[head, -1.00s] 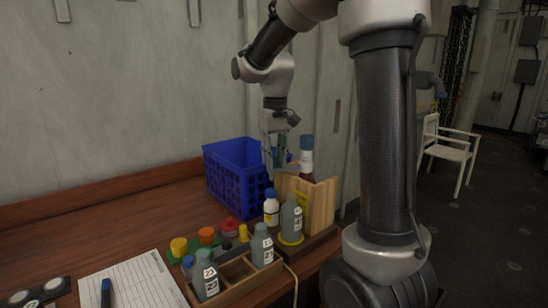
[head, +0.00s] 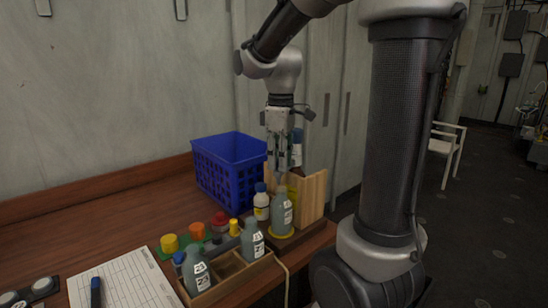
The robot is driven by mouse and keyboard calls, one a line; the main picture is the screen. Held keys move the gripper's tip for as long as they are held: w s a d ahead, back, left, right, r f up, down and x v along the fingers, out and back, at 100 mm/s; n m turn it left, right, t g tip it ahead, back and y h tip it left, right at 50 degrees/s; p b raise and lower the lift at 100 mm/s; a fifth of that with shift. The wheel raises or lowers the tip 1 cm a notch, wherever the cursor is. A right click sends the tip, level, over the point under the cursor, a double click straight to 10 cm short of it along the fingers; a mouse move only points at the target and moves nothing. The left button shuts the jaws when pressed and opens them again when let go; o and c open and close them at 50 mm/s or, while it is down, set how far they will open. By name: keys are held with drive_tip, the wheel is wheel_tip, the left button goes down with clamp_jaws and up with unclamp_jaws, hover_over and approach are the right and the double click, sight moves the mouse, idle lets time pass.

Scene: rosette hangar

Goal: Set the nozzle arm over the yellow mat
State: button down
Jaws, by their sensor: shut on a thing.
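My gripper (head: 279,168) points down above a grey-green bottle (head: 282,215). It is shut on what appears to be the nozzle arm, mostly hidden by the fingers.
A blue crate (head: 222,172) stands behind left. A white bottle (head: 261,206) is beside the mat. A wooden rack (head: 231,277) holds grey bottles at the front. Yellow, orange and red (head: 220,220) pieces and a paper sheet (head: 125,282) lie left. The back-left tabletop is clear.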

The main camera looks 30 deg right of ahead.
drive_tip(key=shift+s+d+n, duration=0.3)
drive_tip(key=shift+s+n, duration=0.1)
drive_tip(key=shift+n, duration=0.2)
drive_tip(key=c, duration=1.2)
unclamp_jaws()
drive_tip(key=shift+o, duration=0.2)
wheel_tip(320, 180, up, 12)
drive_tip(key=shift+d, duration=0.1)
